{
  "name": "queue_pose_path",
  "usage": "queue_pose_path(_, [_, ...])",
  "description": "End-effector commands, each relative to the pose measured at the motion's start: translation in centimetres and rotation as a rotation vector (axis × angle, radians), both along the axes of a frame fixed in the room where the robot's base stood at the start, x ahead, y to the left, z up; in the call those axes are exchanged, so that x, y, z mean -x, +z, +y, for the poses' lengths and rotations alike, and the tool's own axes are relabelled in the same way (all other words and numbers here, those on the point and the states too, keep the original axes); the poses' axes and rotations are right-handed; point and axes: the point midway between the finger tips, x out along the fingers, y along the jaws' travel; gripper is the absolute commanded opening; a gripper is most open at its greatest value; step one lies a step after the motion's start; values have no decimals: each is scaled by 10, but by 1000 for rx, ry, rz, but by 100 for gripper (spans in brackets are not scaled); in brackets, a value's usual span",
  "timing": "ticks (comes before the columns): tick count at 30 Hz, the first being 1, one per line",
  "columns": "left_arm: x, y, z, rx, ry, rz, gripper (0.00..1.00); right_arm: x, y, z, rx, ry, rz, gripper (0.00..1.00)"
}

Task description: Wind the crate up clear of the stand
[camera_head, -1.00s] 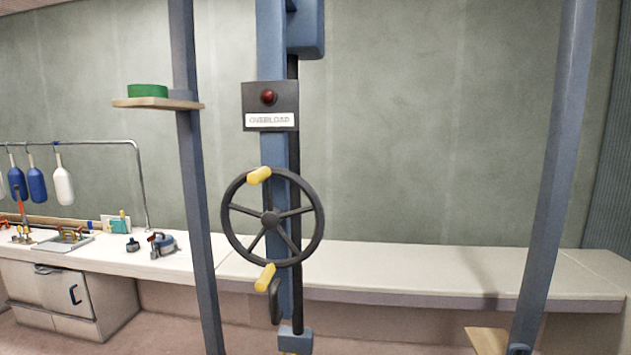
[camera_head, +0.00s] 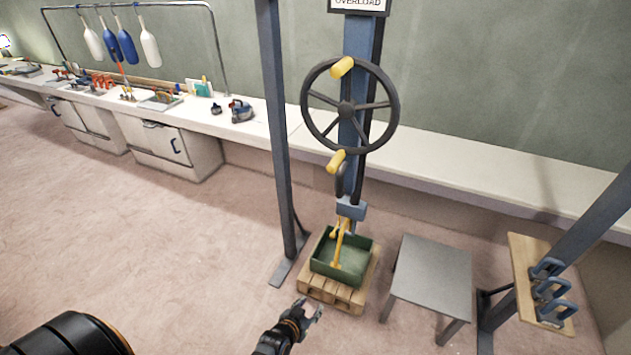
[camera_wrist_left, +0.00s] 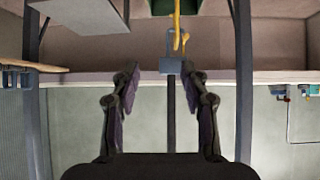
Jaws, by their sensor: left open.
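A green open crate (camera_head: 325,262) sits on a low slatted wooden stand (camera_head: 330,293) on the floor. A yellow hook piece (camera_head: 340,243) hangs from a blue block (camera_head: 350,208) and reaches down into the crate; whether it is hooked on cannot be told. My right gripper is out of view.
A grey table (camera_head: 435,270) stands right of the crate. A board with blue clamps (camera_head: 550,290) is on the right-hand upright. A blue upright (camera_head: 277,130) stands left of the wheel. A long bench (camera_head: 450,155) runs behind. The floor at left is clear.

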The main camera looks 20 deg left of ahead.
Motion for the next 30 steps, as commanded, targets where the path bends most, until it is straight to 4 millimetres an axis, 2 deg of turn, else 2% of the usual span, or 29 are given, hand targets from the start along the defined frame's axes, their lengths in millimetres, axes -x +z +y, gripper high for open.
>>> queue_pose_path(1, [-17, 52, -3, 6, 2, -72, 45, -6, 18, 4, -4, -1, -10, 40])
queue_pose_path(5, [-51, 165, -5, 15, 12, -252, 45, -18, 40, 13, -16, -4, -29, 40])
queue_pose_path(6, [-58, 200, -5, 16, 15, -306, 45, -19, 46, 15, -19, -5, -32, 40])
queue_pose_path(8, [-65, 251, -3, 19, 23, -385, 45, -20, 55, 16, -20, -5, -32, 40])
queue_pose_path(9, [-68, 283, -2, 18, 28, -435, 45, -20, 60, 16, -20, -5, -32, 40])
queue_pose_path(12, [-70, 350, 2, 17, 38, -538, 45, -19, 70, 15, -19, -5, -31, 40])
queue_pose_path(15, [-68, 394, 6, 15, 48, -607, 45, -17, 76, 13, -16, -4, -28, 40])
queue_pose_path(19, [-66, 418, 8, 13, 53, -647, 45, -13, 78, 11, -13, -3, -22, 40])
queue_pose_path(26, [-69, 419, 8, 12, 53, -652, 45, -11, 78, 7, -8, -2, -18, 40])
queue_pose_path(30, [-81, 420, 8, 12, 52, -652, 45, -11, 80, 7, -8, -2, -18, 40])
